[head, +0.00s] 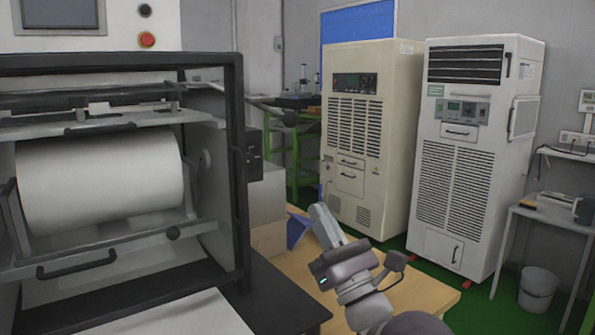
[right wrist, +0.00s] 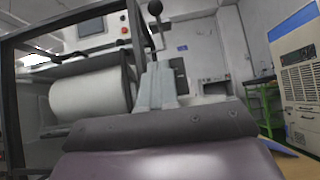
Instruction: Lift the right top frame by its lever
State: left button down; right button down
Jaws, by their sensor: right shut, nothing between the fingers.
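The machine with a white roll (head: 100,180) fills the left of the head view. Its upper frame bars (head: 85,122) run above the roll. A grey lever (head: 262,107) with a dark knob sticks out to the right past the machine's dark upright. My right gripper (head: 322,210) is below and right of the knob, clear of it, with its fingers pointing up. In the right wrist view the closed fingers (right wrist: 157,75) are empty, and the lever knob (right wrist: 155,8) shows beyond their tips. My left gripper is not in view.
A dark upright post (head: 237,170) stands left of my right gripper. A wooden table (head: 425,292) and cardboard box (head: 266,205) lie below and beside it. Two tall cabinets (head: 368,120) (head: 465,190) stand behind. The space around the lever's knob looks open.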

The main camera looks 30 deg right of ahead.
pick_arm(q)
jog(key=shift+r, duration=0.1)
pick_arm(e)
jog(key=shift+a+r, duration=0.1)
jog(key=shift+r, duration=0.1)
pick_arm(q)
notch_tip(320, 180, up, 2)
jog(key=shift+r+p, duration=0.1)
jog(key=shift+p, duration=1.05)
pick_arm(e)
jog(key=s+r+x, duration=0.1)
jog(key=r+x, duration=0.1)
jog(key=x, duration=1)
jog(key=shift+r, duration=0.2)
jog(key=shift+s, duration=0.1)
